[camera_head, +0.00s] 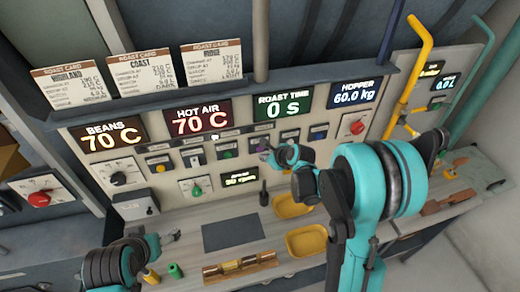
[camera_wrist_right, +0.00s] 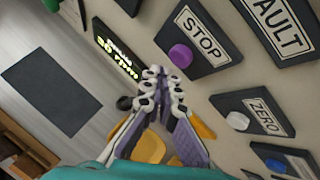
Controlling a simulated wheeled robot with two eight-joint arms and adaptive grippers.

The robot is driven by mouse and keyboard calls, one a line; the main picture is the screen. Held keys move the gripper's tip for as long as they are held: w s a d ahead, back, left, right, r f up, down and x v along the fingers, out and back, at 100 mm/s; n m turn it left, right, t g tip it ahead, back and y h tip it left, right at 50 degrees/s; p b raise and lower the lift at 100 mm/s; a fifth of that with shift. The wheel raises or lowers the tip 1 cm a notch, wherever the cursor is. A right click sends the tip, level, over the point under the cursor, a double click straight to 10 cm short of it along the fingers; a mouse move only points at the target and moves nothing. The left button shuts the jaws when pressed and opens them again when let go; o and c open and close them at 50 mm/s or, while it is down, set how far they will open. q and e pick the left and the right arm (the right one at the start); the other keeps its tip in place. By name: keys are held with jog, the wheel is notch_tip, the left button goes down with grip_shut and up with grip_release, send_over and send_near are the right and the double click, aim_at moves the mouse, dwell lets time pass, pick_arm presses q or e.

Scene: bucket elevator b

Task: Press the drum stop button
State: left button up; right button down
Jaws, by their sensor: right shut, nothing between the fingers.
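The stop button is a purple round button (camera_wrist_right: 180,55) on a dark plate with a white "STOP" label (camera_wrist_right: 201,34), in the right wrist view. My right gripper (camera_wrist_right: 173,78) is shut and empty, its fingertips pointing at the panel just below the purple button. A small gap shows between tips and button in that view. In the head view the right gripper (camera_head: 268,150) is at the panel's lower middle, and its fingertips partly cover the stop button. My left gripper (camera_head: 172,237) is low at the left over the worktop; its jaw state is unclear.
Beside the stop plate are a "FAULT" plate (camera_wrist_right: 284,25), a white "ZERO" button (camera_wrist_right: 237,121) and a green-lettered display (camera_wrist_right: 117,50). Yellow trays (camera_head: 306,242), a dark mat (camera_head: 232,234) and a wooden block rack (camera_head: 240,265) lie on the worktop below.

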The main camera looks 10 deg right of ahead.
jog(key=s+b, duration=0.1)
jog(key=s, duration=0.5)
dwell(0.5)
jog(key=shift+d, duration=0.1)
dwell(0.5)
jog(key=s+f+n+h+b, duration=0.1)
jog(key=s+f+n+b, duration=0.7)
jog(key=s+n+b, duration=0.3)
jog(key=s+f+n+g+h+b, duration=0.1)
jog(key=s+f+n+h+b, duration=0.1)
jog(key=s+f+n+b, duration=0.6)
jog(key=s+n+b, duration=0.3)
jog(key=n+b, duration=0.3)
jog(key=n, duration=0.3)
jog(key=shift+s+g, duration=0.2)
jog(key=shift+g, duration=0.1)
